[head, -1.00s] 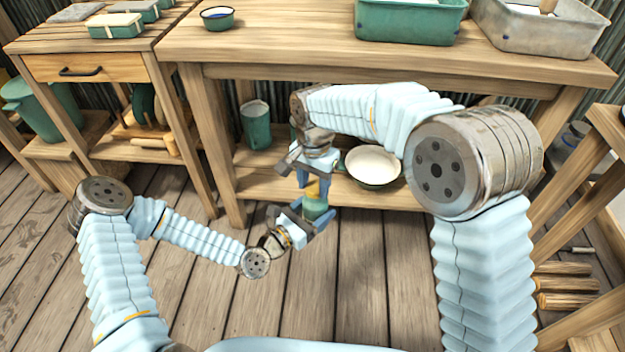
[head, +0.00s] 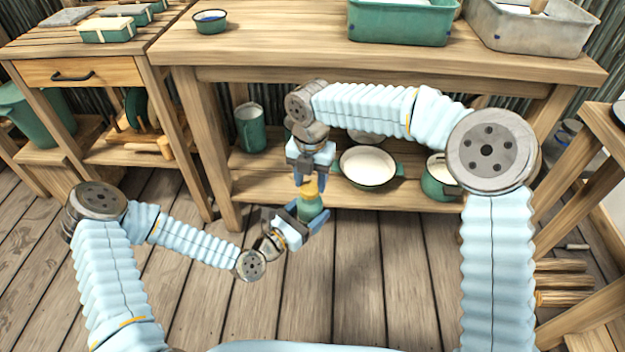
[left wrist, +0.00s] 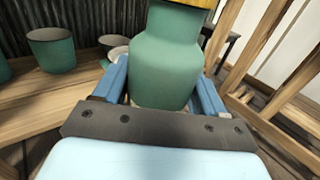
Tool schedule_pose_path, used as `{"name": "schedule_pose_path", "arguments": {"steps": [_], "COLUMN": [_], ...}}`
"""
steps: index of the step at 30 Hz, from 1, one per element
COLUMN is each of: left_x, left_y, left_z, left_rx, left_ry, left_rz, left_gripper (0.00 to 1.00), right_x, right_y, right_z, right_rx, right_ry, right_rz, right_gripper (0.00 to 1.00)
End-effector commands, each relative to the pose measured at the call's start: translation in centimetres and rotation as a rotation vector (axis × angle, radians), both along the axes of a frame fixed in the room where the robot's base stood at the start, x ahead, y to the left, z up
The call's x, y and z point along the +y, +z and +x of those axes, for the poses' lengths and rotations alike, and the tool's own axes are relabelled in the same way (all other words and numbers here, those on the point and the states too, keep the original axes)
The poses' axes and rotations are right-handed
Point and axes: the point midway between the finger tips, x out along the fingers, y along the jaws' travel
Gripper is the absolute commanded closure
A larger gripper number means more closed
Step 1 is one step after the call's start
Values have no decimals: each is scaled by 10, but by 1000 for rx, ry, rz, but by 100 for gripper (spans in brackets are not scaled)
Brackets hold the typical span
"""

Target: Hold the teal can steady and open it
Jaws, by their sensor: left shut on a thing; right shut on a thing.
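The teal can (head: 311,207) is upright in the air in front of the workbench's lower shelf. It also shows large in the left wrist view (left wrist: 166,65). A yellow lid (head: 310,187) sits on its top, and only its lower edge shows in the left wrist view (left wrist: 196,3). My left gripper (head: 312,217) is shut on the can's body, with a blue finger on each side. My right gripper (head: 311,180) is above the can, pointing down, and is shut on the lid. Its fingers partly hide the lid.
The workbench (head: 400,62) stands behind. Its lower shelf holds a teal mug (head: 250,128), a wide bowl (head: 367,168) and a pot (head: 440,182). A teal tub (head: 402,25) and a grey tub (head: 525,30) stand on top. The floor in front is clear.

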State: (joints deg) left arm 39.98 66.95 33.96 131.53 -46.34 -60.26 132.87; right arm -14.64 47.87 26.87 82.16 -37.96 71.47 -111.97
Motion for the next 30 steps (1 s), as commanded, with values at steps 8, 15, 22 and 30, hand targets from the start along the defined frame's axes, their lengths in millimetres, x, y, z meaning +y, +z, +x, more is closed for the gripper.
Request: {"name": "schedule_pose_path", "arguments": {"steps": [8, 15, 22, 30], "left_x": [-2, -2, -2, -2], "left_y": [1, 1, 1, 1], "left_z": [-1, -1, 0, 0], "left_rx": [-3, -3, -3, -2], "left_ry": [-6, -5, -4, -4], "left_rz": [0, 0, 0, 0], "left_gripper": [100, 100, 100, 100], "right_x": [8, 10, 11, 10], "right_y": [0, 1, 1, 1], "right_z": [-3, -7, -7, -7], "right_rx": [0, 1, 0, 0], "right_ry": [842, 1197, 1207, 1204], "right_rz": [11, 13, 14, 12], "right_gripper": [90, 90, 90, 28]}}
